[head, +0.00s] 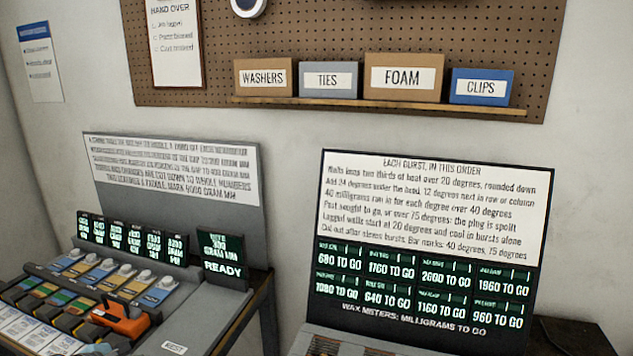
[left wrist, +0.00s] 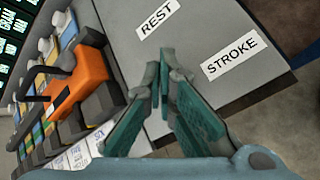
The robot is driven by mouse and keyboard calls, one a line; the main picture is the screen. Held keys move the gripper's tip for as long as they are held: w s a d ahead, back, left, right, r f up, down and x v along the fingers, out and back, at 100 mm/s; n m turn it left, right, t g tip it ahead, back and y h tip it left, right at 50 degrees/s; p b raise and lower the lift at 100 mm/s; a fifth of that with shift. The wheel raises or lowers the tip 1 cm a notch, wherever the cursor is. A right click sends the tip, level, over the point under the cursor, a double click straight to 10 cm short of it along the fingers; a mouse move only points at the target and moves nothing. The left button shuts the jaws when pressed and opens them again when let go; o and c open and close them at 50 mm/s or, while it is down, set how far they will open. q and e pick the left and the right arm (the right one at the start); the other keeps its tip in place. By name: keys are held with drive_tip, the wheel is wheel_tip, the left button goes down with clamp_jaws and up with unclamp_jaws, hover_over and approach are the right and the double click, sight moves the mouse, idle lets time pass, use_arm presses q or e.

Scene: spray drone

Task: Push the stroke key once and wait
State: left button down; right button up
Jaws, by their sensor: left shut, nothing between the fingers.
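A white STROKE label (left wrist: 229,54) lies on the grey console top (left wrist: 200,25) in the left wrist view. I cannot make out the stroke key itself; the fingers cover part of the panel beside the label. My left gripper (left wrist: 165,72) has teal fingers with their tips together, empty, over the console top left of the STROKE label and below the REST label (left wrist: 157,19). I cannot tell whether the tips touch the panel. The READY display (head: 222,260) stands at the back of the console in the head view. My right gripper is in neither view.
An orange block with dark ends (head: 122,318) sits across the row of coloured keys; it also shows in the left wrist view (left wrist: 78,78). A rules board (head: 428,210) with green wax meters (head: 420,285) stands at right. Labelled boxes (head: 403,77) sit on a wall shelf.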

use_arm(q)
drive_tip(key=shift+f, duration=0.55)
idle(0.5)
drive_tip(key=shift+r+p, duration=1)
drive_tip(key=shift+p, duration=0.25)
drive_tip(key=shift+r, duration=0.1)
wheel_tip(320, 180, up, 6)
drive_tip(key=p, duration=0.6)
